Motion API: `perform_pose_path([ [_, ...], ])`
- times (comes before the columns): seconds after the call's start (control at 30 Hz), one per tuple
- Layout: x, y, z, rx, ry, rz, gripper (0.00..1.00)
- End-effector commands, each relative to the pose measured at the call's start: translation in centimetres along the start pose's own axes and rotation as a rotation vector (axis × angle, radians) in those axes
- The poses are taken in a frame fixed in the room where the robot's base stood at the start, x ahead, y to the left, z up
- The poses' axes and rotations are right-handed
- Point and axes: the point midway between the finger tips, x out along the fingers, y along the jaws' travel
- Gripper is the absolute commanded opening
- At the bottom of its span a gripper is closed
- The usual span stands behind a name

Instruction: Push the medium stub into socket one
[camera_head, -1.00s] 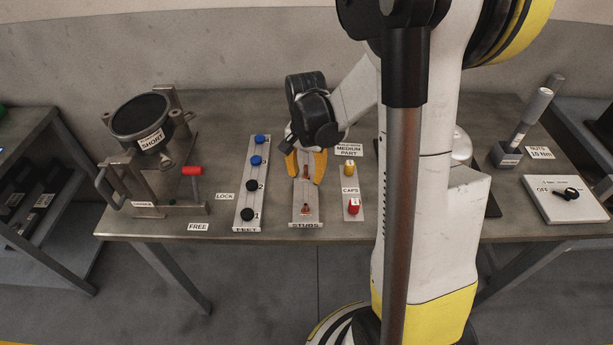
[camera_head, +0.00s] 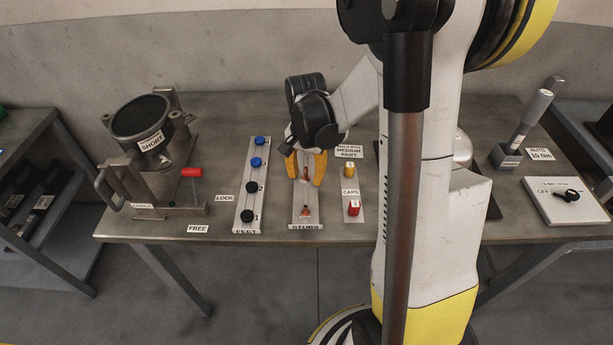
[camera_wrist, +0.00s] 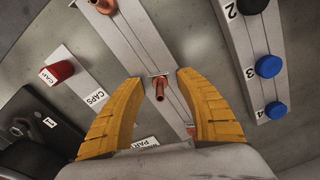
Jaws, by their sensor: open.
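Copper-coloured stubs stand on the grey stubs plate (camera_head: 305,222) in the middle of the table. One stub (camera_head: 305,174) is between the yellow fingers of my gripper (camera_head: 306,181); another stub (camera_head: 305,210) stands nearer the table's front edge. In the wrist view, my open gripper (camera_wrist: 161,76) has a clear gap on both sides of the middle stub (camera_wrist: 159,90). A longer-looking stub (camera_wrist: 105,6) is at that view's top edge. I cannot read which stub is medium. A dark round part (camera_head: 140,115) labelled SHORT sits in a fixture at the left; no numbered socket can be made out.
The feet plate (camera_head: 239,222) with black and blue knobs lies left of the stubs. The caps plate (camera_head: 350,216) with a red cap (camera_head: 354,208) and a yellow cap (camera_head: 349,170) lies right. A red-handled lever (camera_head: 192,172) stands by the fixture. A switch box (camera_head: 565,208) is far right.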

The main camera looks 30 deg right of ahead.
Motion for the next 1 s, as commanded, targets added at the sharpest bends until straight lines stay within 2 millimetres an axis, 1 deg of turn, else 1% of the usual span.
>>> perform_pose_path([
  [0.07,0.0,0.0,0.0,0.000,0.000,0.000,0.41],
  [0.1,0.0,0.0,0.0,0.000,0.000,0.000,0.37],
  [0.17,0.0,0.0,0.0,0.000,0.000,0.000,0.19],
  [0.2,0.0,0.0,0.0,0.000,0.000,0.000,0.07],
  [0.23,0.0,0.0,0.0,0.000,0.000,0.000,0.00],
  [0.57,-0.1,0.0,0.0,0.000,0.000,0.000,0.00],
  [1.0,-1.7,0.0,0.0,0.000,0.000,0.000,0.00],
])
